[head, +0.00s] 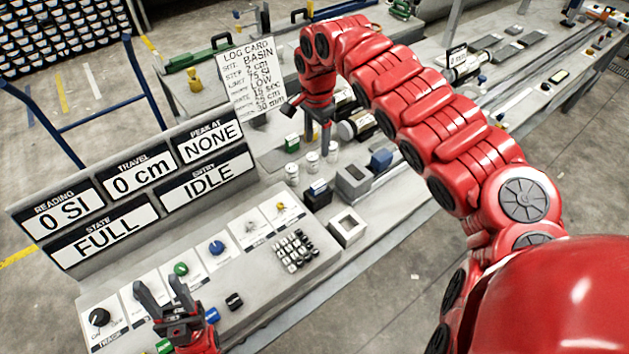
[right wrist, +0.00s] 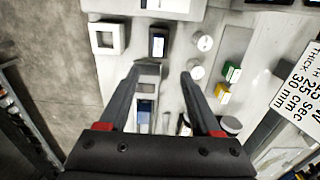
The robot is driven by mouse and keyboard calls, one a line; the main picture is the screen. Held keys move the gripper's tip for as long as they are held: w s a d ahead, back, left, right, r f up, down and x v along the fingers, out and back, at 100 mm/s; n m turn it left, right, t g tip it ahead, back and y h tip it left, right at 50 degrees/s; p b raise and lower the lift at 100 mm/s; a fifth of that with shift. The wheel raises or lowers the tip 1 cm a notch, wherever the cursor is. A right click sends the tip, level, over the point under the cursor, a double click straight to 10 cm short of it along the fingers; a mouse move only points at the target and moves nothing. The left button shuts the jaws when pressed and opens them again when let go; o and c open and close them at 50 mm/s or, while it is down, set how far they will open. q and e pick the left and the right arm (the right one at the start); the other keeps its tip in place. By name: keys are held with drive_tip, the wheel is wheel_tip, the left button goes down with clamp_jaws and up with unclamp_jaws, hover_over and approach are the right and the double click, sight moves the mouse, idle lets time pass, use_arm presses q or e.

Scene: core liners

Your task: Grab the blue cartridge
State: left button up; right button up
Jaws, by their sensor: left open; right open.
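A small blue block (head: 381,158), which looks like the blue cartridge, sits at the far end of a grey holder (head: 353,182) on the bench. In the right wrist view the blue block (right wrist: 145,112) lies between my open right fingers, nearer the left one; I see no contact. My right gripper (head: 317,125) is open, empty and points down above the bench, left of the block in the head view. A black box (head: 318,197) with a blue-edged top stands nearby. My left gripper (head: 164,292) is open and empty over the control console.
White cylinders (head: 292,172) and a green block (head: 291,140) stand near the holder. A white square frame (head: 347,228) lies at the bench edge. A log card (head: 252,80) stands upright behind. The console (head: 215,262) has knobs and a keypad; its display board reads IDLE.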

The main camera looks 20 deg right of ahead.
wheel_tip(320, 180, down, 4)
drive_tip(key=p, duration=0.1)
drive_tip(key=b, duration=0.1)
hover_over(318, 184)
drive_tip(key=f, duration=0.7)
drive_tip(key=shift+s+a+f, duration=0.15)
drive_tip(key=shift+a+f, duration=0.05)
drive_tip(key=shift+f, duration=0.25)
drive_tip(key=f+p, duration=0.2)
drive_tip(key=f, duration=0.1)
drive_tip(key=shift+d+f, duration=0.2)
drive_tip(key=shift+f, duration=0.6)
clamp_jaws()
